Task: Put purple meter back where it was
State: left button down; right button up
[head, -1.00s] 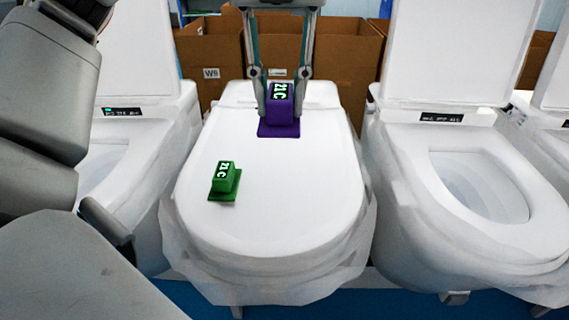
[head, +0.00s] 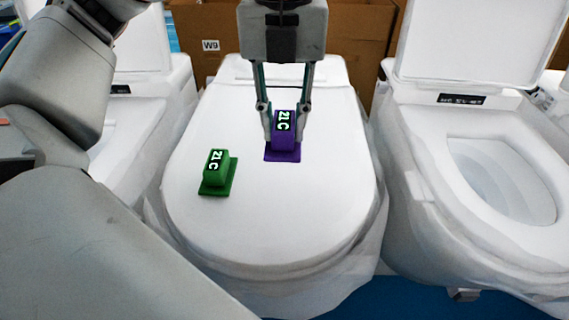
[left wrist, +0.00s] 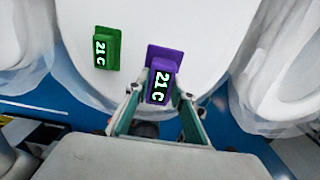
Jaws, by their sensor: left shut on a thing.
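The purple meter (head: 284,132) is a small block on a flat base plate with white characters. In the head view it is over the middle-back of the closed white toilet lid (head: 270,215). My left gripper (head: 285,138) comes down from the top and is shut on its sides. The purple meter also shows between the fingers in the left wrist view (left wrist: 162,68). I cannot tell whether its base touches the lid. A similar green meter (head: 217,172) stands on the lid to its left and nearer the front, and shows in the left wrist view (left wrist: 106,48). My right gripper is not in view.
An open toilet (head: 490,190) stands at the right and another (head: 125,150) at the left, partly hidden by my arm. Cardboard boxes (head: 350,45) stand behind. The front half of the closed lid is clear.

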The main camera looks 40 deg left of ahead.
aim_at(284, 121)
pick_arm(q)
jog(key=shift+f, duration=4.35)
jog(key=shift+f+b, duration=0.2)
jog(key=shift+b, duration=0.1)
jog(key=c, duration=1.8)
grip_release()
jog(key=shift+o, duration=0.4)
jog(key=shift+r, duration=0.1)
notch_tip(284, 121, up, 12)
jog(key=shift+r+p, duration=0.15)
jog(key=shift+p, duration=0.3)
